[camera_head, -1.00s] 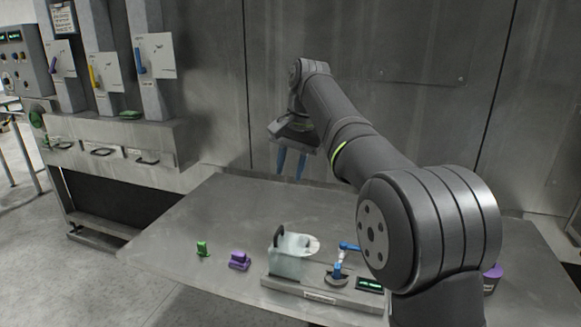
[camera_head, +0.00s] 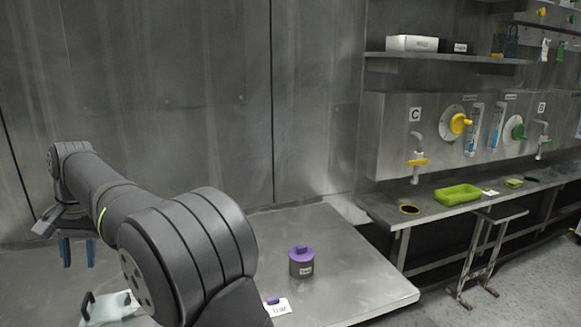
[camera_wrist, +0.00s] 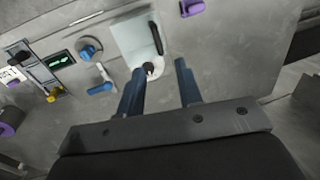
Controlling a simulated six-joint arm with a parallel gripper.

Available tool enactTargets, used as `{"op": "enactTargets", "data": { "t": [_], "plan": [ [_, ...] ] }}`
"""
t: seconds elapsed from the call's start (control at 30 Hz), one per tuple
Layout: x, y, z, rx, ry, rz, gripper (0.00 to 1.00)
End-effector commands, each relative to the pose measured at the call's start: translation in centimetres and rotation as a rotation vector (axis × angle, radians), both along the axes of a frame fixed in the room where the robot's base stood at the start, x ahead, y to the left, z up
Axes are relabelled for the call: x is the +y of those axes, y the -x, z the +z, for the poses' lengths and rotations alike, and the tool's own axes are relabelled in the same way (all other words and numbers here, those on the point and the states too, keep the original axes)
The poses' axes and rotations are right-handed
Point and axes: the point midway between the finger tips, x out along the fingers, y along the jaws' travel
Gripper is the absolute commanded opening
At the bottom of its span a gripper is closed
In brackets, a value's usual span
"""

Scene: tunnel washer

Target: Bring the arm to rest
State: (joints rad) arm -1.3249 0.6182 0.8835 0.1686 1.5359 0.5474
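My gripper (camera_head: 78,252) hangs at the left of the head view, above the metal table (camera_head: 345,285), with its blue fingers pointing down. In the wrist view my gripper (camera_wrist: 160,88) is open, with a clear gap between its two blue fingers and nothing held. My arm reaches across the left of the head view and hides part of the table.
A grey pot with a purple lid (camera_head: 301,262) stands on the table. A blue knob (camera_wrist: 89,49), a small green display (camera_wrist: 60,60) and a purple piece (camera_wrist: 192,7) lie below in the wrist view. A wall bench (camera_head: 455,205) with taps and a green tray (camera_head: 458,194) is at right.

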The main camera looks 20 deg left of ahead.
Motion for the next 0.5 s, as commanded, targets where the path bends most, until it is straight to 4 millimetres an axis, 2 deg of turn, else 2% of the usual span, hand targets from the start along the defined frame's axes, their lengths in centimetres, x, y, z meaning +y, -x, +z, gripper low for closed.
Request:
{"op": "enactTargets", "data": {
  "t": [0.2,0.5],
  "plan": [
    [0.6,0.6,-4.5,0.001,0.005,0.001,0.33],
    [1.2,1.2,-8.9,0.000,0.003,-0.001,0.33]
  ]
}}
